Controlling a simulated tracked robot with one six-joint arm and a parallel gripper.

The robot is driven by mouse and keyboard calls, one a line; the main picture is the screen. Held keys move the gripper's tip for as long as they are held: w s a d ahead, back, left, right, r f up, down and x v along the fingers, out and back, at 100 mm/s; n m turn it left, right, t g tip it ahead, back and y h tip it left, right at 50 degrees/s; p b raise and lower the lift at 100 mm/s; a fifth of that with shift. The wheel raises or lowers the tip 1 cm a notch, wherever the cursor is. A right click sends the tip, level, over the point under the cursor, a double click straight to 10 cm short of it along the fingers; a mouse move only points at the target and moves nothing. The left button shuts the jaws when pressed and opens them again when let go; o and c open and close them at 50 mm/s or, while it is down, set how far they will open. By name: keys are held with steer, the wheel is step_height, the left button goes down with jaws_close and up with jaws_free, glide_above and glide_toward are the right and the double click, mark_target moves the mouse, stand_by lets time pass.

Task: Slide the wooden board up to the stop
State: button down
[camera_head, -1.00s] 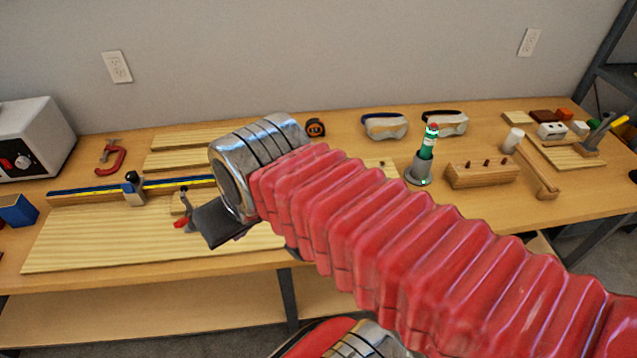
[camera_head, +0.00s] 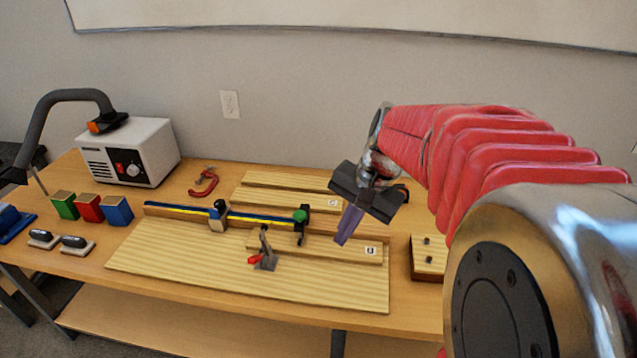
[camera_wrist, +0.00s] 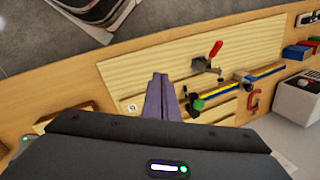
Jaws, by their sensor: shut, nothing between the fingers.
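A narrow wooden board (camera_head: 330,249) with a white label at its right end lies on a large wooden base (camera_head: 200,262). A blue-and-yellow rail (camera_head: 180,209) runs behind it, carrying a wooden block stop (camera_head: 217,217) and a green-knobbed part (camera_head: 300,221). A red-handled clamp (camera_head: 265,252) stands at the narrow board's left end; it also shows in the wrist view (camera_wrist: 205,64). My gripper (camera_head: 343,238) is shut and empty, its purple fingers pointing down over the narrow board's right half. Whether they touch it I cannot tell. In the wrist view the fingers (camera_wrist: 158,80) partly hide the board.
More narrow boards (camera_head: 270,200) lie behind the rail. A red C-clamp (camera_head: 204,183), a white machine (camera_head: 130,152) and coloured boxes (camera_head: 90,207) stand to the left. A holed wooden block (camera_head: 428,262) is at the right. The base's left half is clear.

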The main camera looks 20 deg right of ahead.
steer(key=d+f+m+t+y, duration=0.1)
steer(key=d+f+m, duration=0.3)
steer(key=d, duration=0.5)
steer(key=w+d+f+m+t+y, duration=0.1)
steer(key=d+f+m+y, duration=0.1)
steer(key=d+f+m, duration=0.3)
steer(key=d+f+m+y, duration=0.1)
steer(key=d+f+m, duration=0.4)
steer(key=d, duration=0.7)
steer(key=shift+w+d+f+t+y, duration=0.3)
steer(key=shift+d+f+t+y, duration=0.05)
steer(key=shift+f+t+y, duration=0.05)
steer(key=shift+a, duration=0.1)
steer(key=x, duration=1)
